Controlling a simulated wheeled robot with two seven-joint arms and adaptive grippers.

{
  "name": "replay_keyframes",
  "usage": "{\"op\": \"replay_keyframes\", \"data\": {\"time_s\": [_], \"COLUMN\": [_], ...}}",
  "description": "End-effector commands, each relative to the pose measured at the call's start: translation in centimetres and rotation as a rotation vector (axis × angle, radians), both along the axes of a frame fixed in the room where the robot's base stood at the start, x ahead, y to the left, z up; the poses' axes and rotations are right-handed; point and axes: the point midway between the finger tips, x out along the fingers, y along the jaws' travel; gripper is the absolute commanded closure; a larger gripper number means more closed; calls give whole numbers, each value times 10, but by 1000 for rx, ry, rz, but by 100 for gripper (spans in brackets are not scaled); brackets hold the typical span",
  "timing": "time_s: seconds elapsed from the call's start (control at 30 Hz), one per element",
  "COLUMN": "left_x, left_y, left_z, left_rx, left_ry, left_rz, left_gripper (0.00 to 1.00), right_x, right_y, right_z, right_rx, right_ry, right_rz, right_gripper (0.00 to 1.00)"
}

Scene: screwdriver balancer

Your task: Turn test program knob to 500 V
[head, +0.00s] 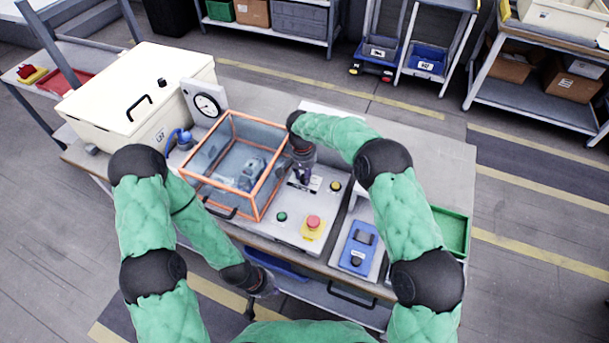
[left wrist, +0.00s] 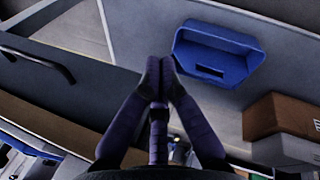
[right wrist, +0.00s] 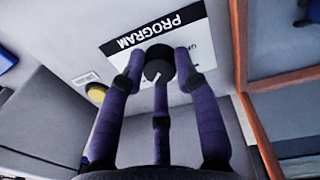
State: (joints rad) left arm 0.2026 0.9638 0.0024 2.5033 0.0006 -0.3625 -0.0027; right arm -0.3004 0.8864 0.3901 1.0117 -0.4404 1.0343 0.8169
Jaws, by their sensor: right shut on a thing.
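The test program knob (right wrist: 158,70) is a dark round knob on the light panel (right wrist: 65,75), beside a white label reading PROGRAM (right wrist: 155,32), upside down in the right wrist view. My right gripper (right wrist: 155,84) is shut on the knob with its fingers around it. In the head view my right gripper (head: 304,174) stands over the panel, and its fingers hide the knob. The knob's pointer setting cannot be read. My left gripper (head: 264,286) is low at the table's front edge. In the left wrist view its fingertips (left wrist: 157,82) meet and hold nothing.
An orange-framed clear enclosure (head: 262,197) stands left of the knob. A red emergency button (head: 313,222), green button (head: 282,216) and yellow button (head: 335,186) are nearby. A blue device (head: 357,249) and green tray (head: 455,232) lie right. A blue bin (left wrist: 213,55) sits below.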

Motion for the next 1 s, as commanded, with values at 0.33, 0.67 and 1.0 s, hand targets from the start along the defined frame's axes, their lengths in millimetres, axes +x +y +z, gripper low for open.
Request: {"op": "replay_keyframes", "data": {"time_s": [0.33, 0.67, 1.0], "left_x": [0, 0, 0], "left_y": [0, 0, 0], "left_z": [-1, -1, -1], "left_rx": [0, 0, 0], "left_ry": [0, 0, 0], "left_rz": [0, 0, 0], "left_gripper": [100, 100, 100], "right_x": [-1, -1, 0], "right_y": [0, 0, 0], "right_z": [-1, -1, -1], "right_rx": [0, 0, 0], "right_ry": [3, 3, 1], "right_rz": [-58, -59, -58], "right_gripper": [100, 100, 45]}}
